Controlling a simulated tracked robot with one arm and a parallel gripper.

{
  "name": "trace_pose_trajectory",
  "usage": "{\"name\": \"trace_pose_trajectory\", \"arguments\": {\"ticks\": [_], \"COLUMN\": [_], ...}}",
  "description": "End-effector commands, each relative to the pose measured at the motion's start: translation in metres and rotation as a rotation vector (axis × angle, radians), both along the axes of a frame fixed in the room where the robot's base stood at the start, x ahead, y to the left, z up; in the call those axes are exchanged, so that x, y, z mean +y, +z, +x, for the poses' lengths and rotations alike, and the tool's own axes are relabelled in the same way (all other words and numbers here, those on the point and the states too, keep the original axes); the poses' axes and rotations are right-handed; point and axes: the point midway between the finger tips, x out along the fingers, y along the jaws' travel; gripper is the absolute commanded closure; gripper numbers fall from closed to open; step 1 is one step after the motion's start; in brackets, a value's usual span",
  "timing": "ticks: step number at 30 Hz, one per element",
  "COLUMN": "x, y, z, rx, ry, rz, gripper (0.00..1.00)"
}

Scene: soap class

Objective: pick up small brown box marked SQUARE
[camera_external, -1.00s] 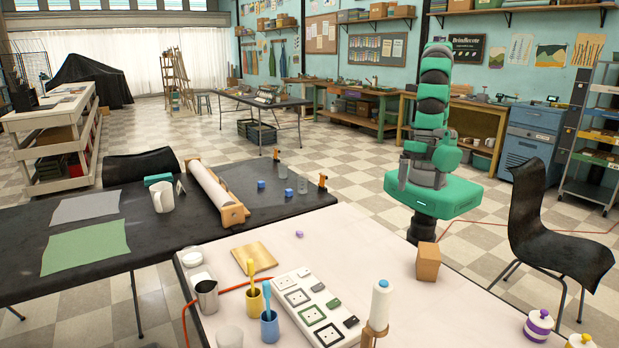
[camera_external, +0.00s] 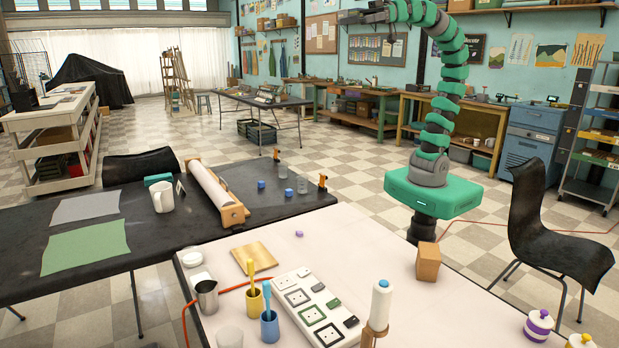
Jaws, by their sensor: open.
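A small brown box (camera_external: 428,262) stands on the white table (camera_external: 400,233) near its back right edge. No marking can be read on it at this size. My gripper (camera_external: 345,17) is at the top of the view, at the end of the raised green and grey arm. It is high above the tables, up and to the left of the box and well apart from it. It is small in the picture, open, and nothing shows between its fingers.
The white table also holds a power strip (camera_external: 313,309), a white bottle on a wooden stand (camera_external: 380,305), cups, a metal jug (camera_external: 207,298) and a tiny purple cube (camera_external: 299,234). The table around the box is clear. A black chair (camera_external: 545,235) stands to the right.

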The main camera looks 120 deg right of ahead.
Motion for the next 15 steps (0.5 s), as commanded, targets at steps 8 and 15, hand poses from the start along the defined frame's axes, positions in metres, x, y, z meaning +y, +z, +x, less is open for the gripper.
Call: {"name": "trace_pose_trajectory", "arguments": {"ticks": [8, 15], "x": [-0.0014, 0.0024], "y": [0.0019, -0.0034], "z": [-0.0011, 0.0031], "rx": [-0.006, 0.009], "ry": [-0.004, -0.006], "rz": [0.005, 0.009], "gripper": [0.00, 0.00]}}
